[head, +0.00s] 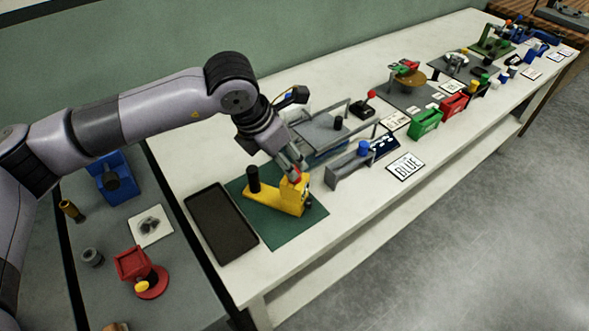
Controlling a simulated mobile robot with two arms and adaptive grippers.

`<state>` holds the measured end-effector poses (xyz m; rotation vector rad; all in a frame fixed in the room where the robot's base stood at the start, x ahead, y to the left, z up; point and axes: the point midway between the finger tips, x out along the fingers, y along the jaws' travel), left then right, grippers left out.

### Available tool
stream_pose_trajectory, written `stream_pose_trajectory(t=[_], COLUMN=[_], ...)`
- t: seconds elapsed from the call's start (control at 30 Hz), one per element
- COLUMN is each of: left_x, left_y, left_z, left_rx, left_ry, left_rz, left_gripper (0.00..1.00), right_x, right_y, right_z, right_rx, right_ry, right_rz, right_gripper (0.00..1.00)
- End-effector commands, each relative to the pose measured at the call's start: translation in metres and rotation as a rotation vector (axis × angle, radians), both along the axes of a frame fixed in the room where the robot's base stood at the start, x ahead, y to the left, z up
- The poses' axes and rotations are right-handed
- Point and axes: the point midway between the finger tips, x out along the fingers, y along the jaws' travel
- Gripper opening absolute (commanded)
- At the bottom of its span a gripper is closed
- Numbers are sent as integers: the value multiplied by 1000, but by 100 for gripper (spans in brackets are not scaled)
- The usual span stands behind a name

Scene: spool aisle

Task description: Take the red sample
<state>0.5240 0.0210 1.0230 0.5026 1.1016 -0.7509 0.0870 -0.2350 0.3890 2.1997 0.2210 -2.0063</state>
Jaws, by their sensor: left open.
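My left gripper (292,168) reaches in from the left and points down at the right end of a yellow fixture (275,203). By its own shape the jaw opening is small in the picture; it is open. A small red patch (295,177) shows at the fingertips, against the top of the yellow fixture. I cannot tell whether it is a sample or part of the gripper or fixture, nor whether the fingers touch it. The yellow fixture carries a black cylinder (253,179) at its left end and stands on a green mat (262,232). My right gripper is out of view.
A black tray (221,224) lies left of the mat. Red and green bins (426,122) are farther along. A red device (133,263) stands at lower left.

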Motion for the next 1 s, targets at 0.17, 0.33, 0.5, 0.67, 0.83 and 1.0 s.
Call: stream_pose_trajectory(t=[0.17,0.33,0.5,0.67,0.83,1.0], left_x=[3,9,13,14,14,14], left_y=[-4,-13,-17,-18,-17,-17], left_z=[-10,-33,-49,-51,-51,-51], left_rx=[1,2,1,0,0,-1], left_ry=[3,4,2,0,0,1], left_rz=[-1,0,0,-1,-1,0], left_gripper=[48,48,48,48,41,30], right_x=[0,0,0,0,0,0], right_y=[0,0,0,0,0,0], right_z=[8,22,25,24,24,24], right_rx=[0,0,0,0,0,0], right_ry=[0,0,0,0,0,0], right_rz=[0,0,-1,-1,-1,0], right_gripper=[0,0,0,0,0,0])
